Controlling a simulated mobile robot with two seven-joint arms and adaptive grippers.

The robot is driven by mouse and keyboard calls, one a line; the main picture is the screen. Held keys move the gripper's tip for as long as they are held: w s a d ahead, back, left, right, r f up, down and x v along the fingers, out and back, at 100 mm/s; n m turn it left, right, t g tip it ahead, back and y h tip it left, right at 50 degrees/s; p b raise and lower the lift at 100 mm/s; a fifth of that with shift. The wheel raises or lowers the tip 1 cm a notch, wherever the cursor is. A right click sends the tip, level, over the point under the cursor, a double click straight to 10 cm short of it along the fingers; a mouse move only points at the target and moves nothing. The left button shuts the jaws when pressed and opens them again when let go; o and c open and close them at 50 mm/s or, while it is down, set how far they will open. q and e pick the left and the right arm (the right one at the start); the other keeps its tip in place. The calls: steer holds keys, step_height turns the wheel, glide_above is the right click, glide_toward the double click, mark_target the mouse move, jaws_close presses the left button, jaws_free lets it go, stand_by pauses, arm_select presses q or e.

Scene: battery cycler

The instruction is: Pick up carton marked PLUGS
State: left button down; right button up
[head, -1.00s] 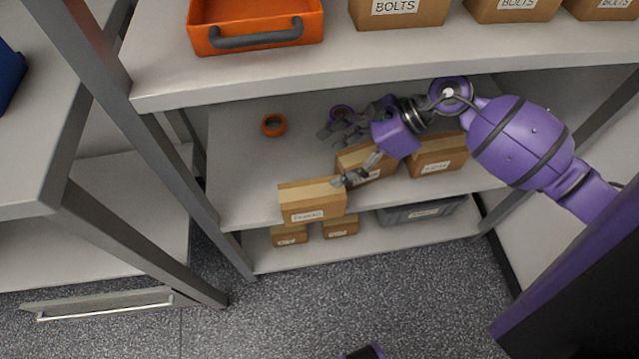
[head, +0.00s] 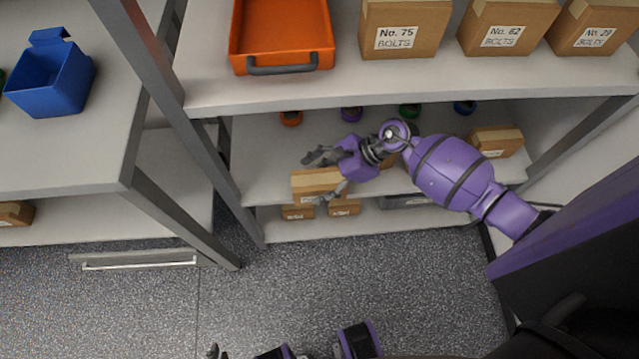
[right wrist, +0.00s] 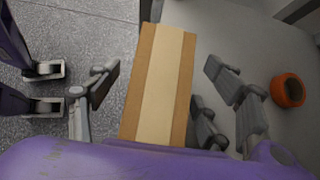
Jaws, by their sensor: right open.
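A brown carton (head: 303,188) with a paler tape strip sits at the front edge of the middle shelf. Its label is too small to read in the head view. My right gripper (head: 319,178) is over this carton with its fingers spread. In the right wrist view, the carton (right wrist: 160,88) lies between the open fingers, with gaps visible on both sides. Another carton behind it is mostly hidden by my right arm. A dark shape at the bottom edge of the head view may be part of my left gripper (head: 214,352); its jaws do not show.
The upper shelf (head: 345,88) overhangs, with an orange tray (head: 238,40) and BOLTS cartons (head: 405,28). An orange ring (head: 290,118) and other coloured rings lie at the back of the middle shelf. A carton (head: 497,142) stands at right. Small cartons (head: 298,212) sit below. A grey post (head: 190,130) stands left.

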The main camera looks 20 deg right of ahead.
steer(key=x, duration=0.4)
steer(key=shift+a+f, duration=0.15)
steer(key=shift+f, duration=0.15)
steer(key=c, duration=1.5)
